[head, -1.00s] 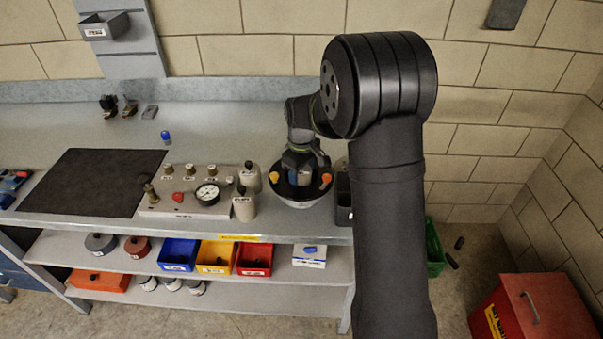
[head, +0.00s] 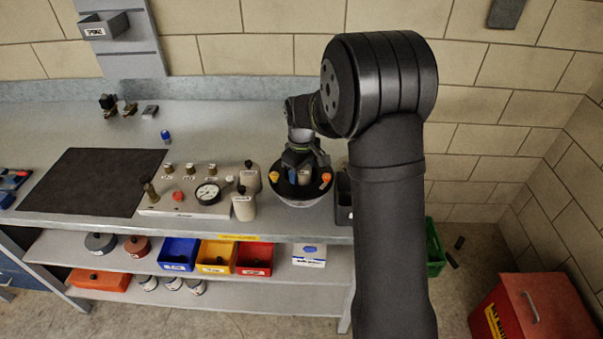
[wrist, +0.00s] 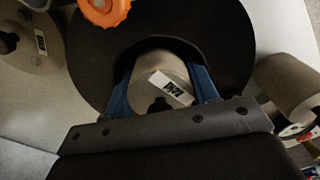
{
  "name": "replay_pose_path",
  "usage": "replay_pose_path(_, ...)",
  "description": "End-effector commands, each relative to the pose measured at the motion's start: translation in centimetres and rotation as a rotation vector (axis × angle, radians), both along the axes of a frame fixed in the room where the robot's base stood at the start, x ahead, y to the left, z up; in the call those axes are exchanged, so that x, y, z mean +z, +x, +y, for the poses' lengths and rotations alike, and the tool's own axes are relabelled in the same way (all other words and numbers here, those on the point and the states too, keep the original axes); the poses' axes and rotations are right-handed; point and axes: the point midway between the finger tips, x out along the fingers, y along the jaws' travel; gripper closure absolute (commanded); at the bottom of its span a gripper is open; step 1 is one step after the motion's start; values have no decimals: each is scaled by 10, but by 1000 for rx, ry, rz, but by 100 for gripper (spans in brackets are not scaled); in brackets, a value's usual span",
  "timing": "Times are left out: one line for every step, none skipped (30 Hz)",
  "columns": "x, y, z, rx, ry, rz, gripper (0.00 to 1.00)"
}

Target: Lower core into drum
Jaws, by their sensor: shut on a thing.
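The core (wrist: 158,68) is a pale cylinder with a white label and a dark spot on its top face. My gripper (wrist: 163,88) is shut on it, one blue finger on each side. In the head view, my gripper (head: 299,177) points down over the drum (head: 312,193), which has a broad black top and a pale wall. In the wrist view, the core stands within the dark opening of the black drum top (wrist: 232,45). How deep it sits is hidden by the gripper. An orange knob (wrist: 103,8) sits on the drum's rim.
Pale bottles with black caps (head: 245,206) and a gauge panel (head: 185,205) stand left of the drum. A dark bin (head: 343,205) stands close on its right. A black mat (head: 90,182) lies farther left. The bench behind the drum's left is mostly clear.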

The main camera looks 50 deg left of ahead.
Motion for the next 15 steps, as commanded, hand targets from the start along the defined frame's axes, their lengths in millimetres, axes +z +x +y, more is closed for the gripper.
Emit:
replay_pose_path(2,0,0,0,1,-1,78)
replay_pose_path(3,0,0,0,2,-1,78)
replay_pose_path(4,0,0,0,2,-2,78)
replay_pose_path(4,0,0,0,2,-2,78)
replay_pose_path(5,0,0,0,2,-2,78)
replay_pose_path(5,0,0,0,2,-1,78)
replay_pose_path(5,0,0,0,2,-1,78)
replay_pose_path(6,0,0,0,2,-1,78)
replay_pose_path(5,0,0,0,2,-1,78)
replay_pose_path(5,0,0,0,2,-1,78)
replay_pose_path(5,0,0,0,2,-1,78)
replay_pose_path(5,0,0,0,2,-1,45)
replay_pose_path(5,0,0,0,2,-1,39)
replay_pose_path(5,0,0,0,2,-1,33)
replay_pose_path(5,0,0,0,1,-1,25)
